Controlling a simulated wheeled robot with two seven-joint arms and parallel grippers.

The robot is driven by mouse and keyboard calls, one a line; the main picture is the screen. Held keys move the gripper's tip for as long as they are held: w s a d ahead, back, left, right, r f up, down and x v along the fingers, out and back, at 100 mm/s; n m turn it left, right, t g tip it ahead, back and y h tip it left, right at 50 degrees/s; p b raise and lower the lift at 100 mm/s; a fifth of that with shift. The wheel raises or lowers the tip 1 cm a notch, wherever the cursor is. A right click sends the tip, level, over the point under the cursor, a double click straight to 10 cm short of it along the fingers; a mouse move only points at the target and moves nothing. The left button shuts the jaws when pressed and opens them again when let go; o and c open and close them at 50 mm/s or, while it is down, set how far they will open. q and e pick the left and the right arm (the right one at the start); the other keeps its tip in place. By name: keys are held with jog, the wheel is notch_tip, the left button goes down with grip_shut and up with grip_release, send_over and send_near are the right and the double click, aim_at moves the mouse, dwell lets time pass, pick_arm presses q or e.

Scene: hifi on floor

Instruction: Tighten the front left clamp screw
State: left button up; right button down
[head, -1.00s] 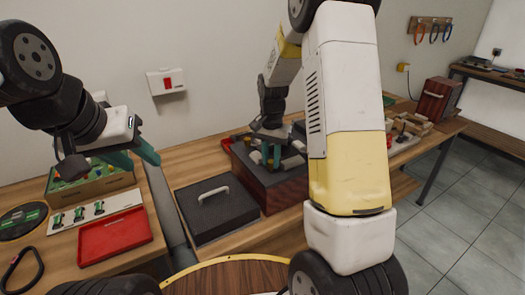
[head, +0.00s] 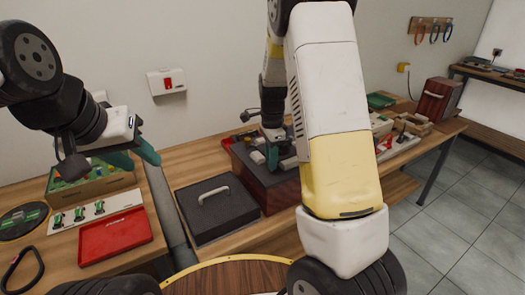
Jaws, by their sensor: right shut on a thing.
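The hifi (head: 280,193) is a dark wood-sided box standing open on the bench. Its inside shows pale blocks and dark parts. My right gripper (head: 273,158) has teal fingers and points down into the front left part of the open box. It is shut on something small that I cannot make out. The front left clamp screw cannot be told apart, as the gripper and my own arm hide much of the inside. My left gripper (head: 136,160) is open and empty above the left part of the bench, well away from the hifi.
A dark lid with a handle (head: 216,212) lies left of the hifi. A red tray (head: 115,236), a white strip with green parts (head: 97,212) and a box of green parts (head: 90,183) are further left. Small parts and boxes (head: 400,140) stand to the right.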

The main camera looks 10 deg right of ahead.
jog(key=shift+m, duration=0.6)
jog(key=c, duration=1.2)
grip_release()
jog(key=shift+r, duration=3.95)
jog(key=s+r+n+t, duration=0.2)
jog(key=s+r+n, duration=0.2)
jog(key=s+n, duration=0.2)
jog(key=s+a+r+n+t+y, duration=0.1)
jog(key=s+r+n, duration=0.3)
jog(key=s, duration=0.6)
jog(key=s+a+r+n+t+y, duration=0.1)
jog(key=s+r+n+t, duration=0.2)
jog(key=s+r+n, duration=0.2)
jog(key=s+n, duration=0.2)
jog(key=n, duration=0.1)
jog(key=shift+s, duration=0.4)
